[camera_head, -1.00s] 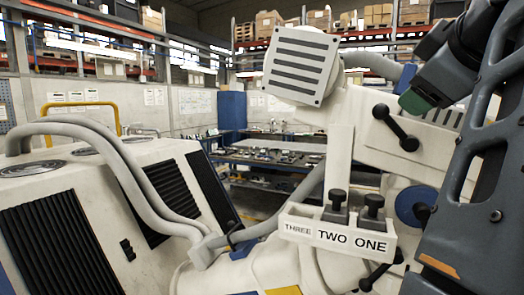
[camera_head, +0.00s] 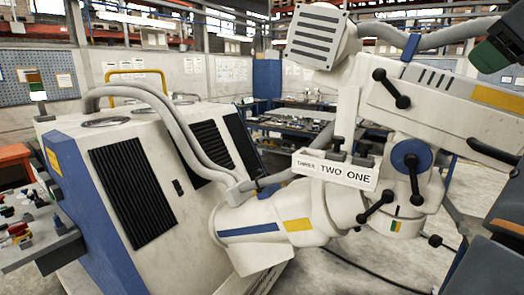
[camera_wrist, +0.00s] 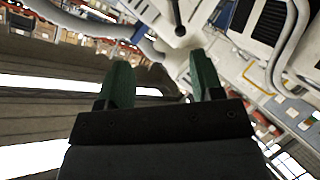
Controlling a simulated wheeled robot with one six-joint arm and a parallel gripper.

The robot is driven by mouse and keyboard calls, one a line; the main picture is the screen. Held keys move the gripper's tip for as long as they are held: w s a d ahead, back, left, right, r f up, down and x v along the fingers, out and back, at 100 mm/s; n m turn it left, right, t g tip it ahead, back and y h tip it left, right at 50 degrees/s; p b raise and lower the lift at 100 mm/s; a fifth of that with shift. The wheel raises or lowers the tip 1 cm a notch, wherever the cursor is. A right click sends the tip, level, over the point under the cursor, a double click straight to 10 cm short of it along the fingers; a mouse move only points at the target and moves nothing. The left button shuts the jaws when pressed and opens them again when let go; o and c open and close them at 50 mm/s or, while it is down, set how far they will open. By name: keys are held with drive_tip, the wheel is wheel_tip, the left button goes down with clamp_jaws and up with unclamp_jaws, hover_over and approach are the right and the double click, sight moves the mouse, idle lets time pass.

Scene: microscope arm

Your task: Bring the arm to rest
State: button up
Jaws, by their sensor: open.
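My gripper (camera_wrist: 158,78) is open in the wrist view. Its two green fingers are apart, with nothing between them, and the pale machine shows beyond. In the head view only part of my gripper (camera_head: 490,55), dark with a green piece, shows at the upper right edge, apart from the machine. The white microscope arm (camera_head: 440,98) has black-knobbed levers and a square slotted head (camera_head: 318,36). A white block (camera_head: 336,172) labelled THREE, TWO, ONE sits on its column, with dark knobs behind the TWO and ONE labels.
A large white cabinet (camera_head: 165,190) with black vents stands at left, joined by grey hoses (camera_head: 190,128). A control panel (camera_head: 30,225) is at far left. A workbench (camera_head: 300,122) and shelves are behind. Open floor shows at the lower right, with a cable.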

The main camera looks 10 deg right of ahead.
drive_tip(key=w+d+f+m+g, duration=0.2)
drive_tip(key=w+d+f+m, duration=0.1)
drive_tip(key=d+f+m, duration=0.55)
drive_tip(key=w+a+f+m+g+y, duration=0.15)
drive_tip(key=w+f, duration=0.25)
drive_tip(key=f, duration=1)
drive_tip(key=w+a+f+g+y, duration=0.1)
drive_tip(key=w+a+f, duration=0.1)
drive_tip(key=a+f, duration=0.45)
drive_tip(key=w+a+f+g+y, duration=0.15)
drive_tip(key=a+f, duration=0.25)
drive_tip(key=f, duration=0.6)
drive_tip(key=s+a+f+n+y, duration=0.1)
drive_tip(key=a+f+n, duration=0.2)
drive_tip(key=a+f, duration=0.2)
drive_tip(key=s+a+f+n+g+y, duration=0.1)
drive_tip(key=a+f+n, duration=0.3)
drive_tip(key=a, duration=0.7)
drive_tip(key=shift+f+y, duration=0.3)
drive_tip(key=shift+f, duration=0.45)
drive_tip(key=shift+c, duration=0.3)
